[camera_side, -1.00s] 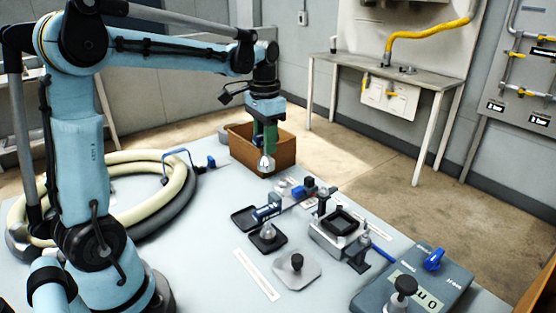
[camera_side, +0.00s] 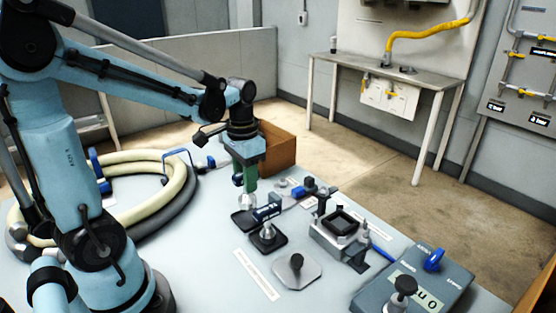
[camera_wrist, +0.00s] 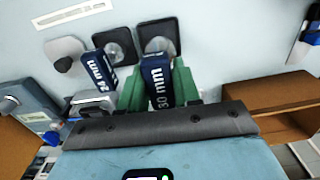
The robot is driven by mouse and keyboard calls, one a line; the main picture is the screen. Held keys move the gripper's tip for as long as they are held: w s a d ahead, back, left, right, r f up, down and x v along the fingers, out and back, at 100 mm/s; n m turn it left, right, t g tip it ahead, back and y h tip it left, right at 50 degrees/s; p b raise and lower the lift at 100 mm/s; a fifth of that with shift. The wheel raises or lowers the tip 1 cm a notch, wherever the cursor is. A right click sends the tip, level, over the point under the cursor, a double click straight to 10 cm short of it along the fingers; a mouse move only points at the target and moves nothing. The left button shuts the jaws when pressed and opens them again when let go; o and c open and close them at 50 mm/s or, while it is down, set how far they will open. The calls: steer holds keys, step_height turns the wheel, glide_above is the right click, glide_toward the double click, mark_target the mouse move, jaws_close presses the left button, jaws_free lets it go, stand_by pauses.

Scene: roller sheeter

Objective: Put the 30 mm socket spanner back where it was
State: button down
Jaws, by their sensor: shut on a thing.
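My gripper (camera_side: 246,183) has green fingers, seen in the wrist view (camera_wrist: 158,88), shut on the 30 mm socket spanner (camera_wrist: 156,82). Its dark blue handle reads "30 mm". Its silver socket end (camera_side: 246,202) points down at the back edge of an empty-looking dark square pad (camera_side: 243,222); I cannot tell whether it touches. That pad also shows beyond the handle in the wrist view (camera_wrist: 173,25). The 24 mm spanner (camera_wrist: 102,70) stands upright on the neighbouring dark pad (camera_side: 281,243), its label (camera_side: 268,212) close to my gripper in the side view.
A brown box (camera_side: 280,148) stands behind my gripper. A coiled cream hose (camera_side: 150,165) lies left. A white strip (camera_side: 256,275) lies in front.

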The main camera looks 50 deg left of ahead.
steer(key=shift+f, duration=2.1)
steer(key=shift+f, duration=0.15)
steer(key=c, duration=0.8)
jaws_free()
step_height(320, 180, up, 12)
steer(key=shift+r, duration=0.1)
steer(key=shift+d, duration=0.25)
steer(key=d+f+t, duration=0.1)
steer(key=d+t, duration=0.1)
steer(key=s+d+f+t, duration=0.1)
steer(key=d+t, duration=0.1)
steer(key=d, duration=0.1)
steer(key=d+f+t, duration=0.1)
steer(key=d+t, duration=0.1)
steer(key=shift+s+d+f, duration=0.2)
steer(key=shift+s+d, duration=0.15)
steer(key=shift+d, duration=0.05)
steer(key=shift+d+f+t, duration=0.2)
steer(key=shift+d+t, duration=0.35)
steer(key=shift+t, duration=0.05)
